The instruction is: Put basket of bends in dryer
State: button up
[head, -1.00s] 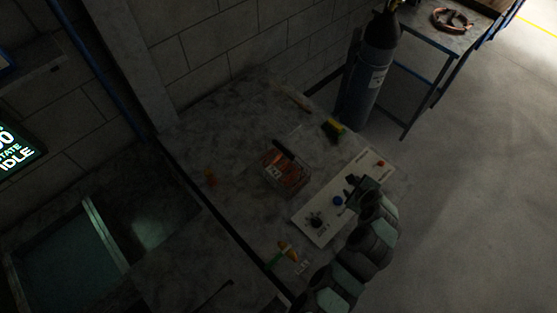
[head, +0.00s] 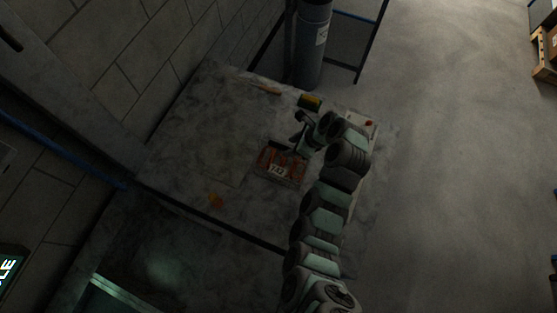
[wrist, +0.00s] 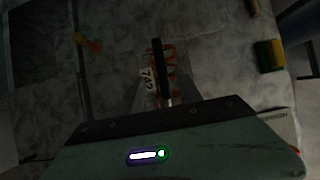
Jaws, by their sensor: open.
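The basket of bends (head: 270,170) sits on the grey worktop, a small open basket with orange copper pieces and a white number tag. In the wrist view the basket (wrist: 172,60) is below my gripper, its black handle (wrist: 157,60) running between the fingers. My gripper (head: 301,141) is open at the basket's upper right edge; its fingers (wrist: 158,88) lie on both sides of the handle, and I cannot tell whether they touch it. No dryer is clearly recognisable; a dark recess with a pale rim (head: 120,295) is at lower left.
A yellow and dark block (head: 310,101) lies beyond my gripper. A small orange item (head: 216,200) lies left of the basket. A white panel (head: 362,122) is partly behind my arm. A gas cylinder (head: 311,45) stands past the worktop. A lit display (head: 8,268) is at far left.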

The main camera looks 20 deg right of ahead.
aim_at(285, 149)
jog(key=x, duration=0.3)
jog(key=shift+a+f+p, duration=0.15)
jog(key=shift+f+p, duration=0.1)
jog(key=shift+p, duration=0.05)
jog(key=shift+w+a+f+p, duration=0.3)
jog(key=shift+w+f, duration=0.25)
jog(key=shift+f, duration=0.2)
jog(key=shift+w+a+f+p, duration=0.3)
jog(key=shift+w+f, duration=0.25)
jog(key=shift+f, duration=0.2)
jog(key=shift+w+a+f, duration=0.15)
jog(key=shift+a+f, duration=0.05)
jog(key=shift+f, duration=0.35)
jog(key=shift+f, duration=0.25)
grip_shut()
dwell(0.4)
